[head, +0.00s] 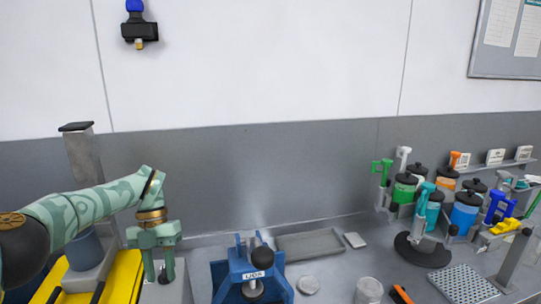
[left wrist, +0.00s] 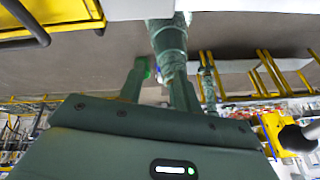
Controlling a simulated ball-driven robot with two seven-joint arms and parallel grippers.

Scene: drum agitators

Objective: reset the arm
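My left arm is mint green and comes in from the left in the head view. Its gripper (head: 159,278) points down, with its two fingers apart, at the left end of the bench. A small dark metal piece shows between or behind the fingertips; I cannot tell which. In the left wrist view the fingers (left wrist: 158,75) are also apart, with nothing clearly held between them. My right arm and gripper are not clearly seen in either view.
A blue clamp stand (head: 238,277) labelled LIDS stands right of the gripper. A shallow grey tray (head: 310,245) lies behind it. Several coloured jars with black lids, including a blue one (head: 464,214), and a perforated plate (head: 462,283) stand at the right. Yellow structure (head: 122,278) is at the left.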

